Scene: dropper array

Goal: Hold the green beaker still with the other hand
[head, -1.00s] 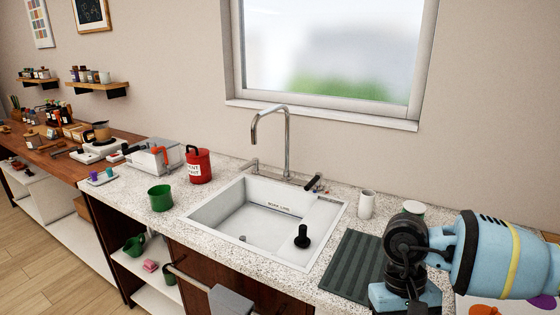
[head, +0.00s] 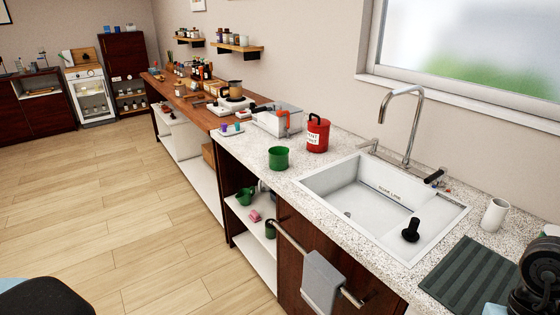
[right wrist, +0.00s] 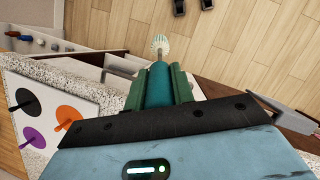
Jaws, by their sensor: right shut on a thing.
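A green cup-like beaker (head: 278,158) stands upright on the speckled counter, left of the sink and in front of a red can. Nothing touches it. My right gripper (right wrist: 158,82) is shut on a teal-handled brush (right wrist: 157,88) with a thin stem and a white bristly tip, in the right wrist view. That gripper's fingers do not show in the head view; only part of my right arm shows at the lower right edge. My left gripper is not in view.
The sink (head: 335,175) lies right of the beaker, with a red can (head: 317,134) behind the beaker. A towel (head: 322,282) hangs on a rail below. Open floor (head: 110,190) spreads at left.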

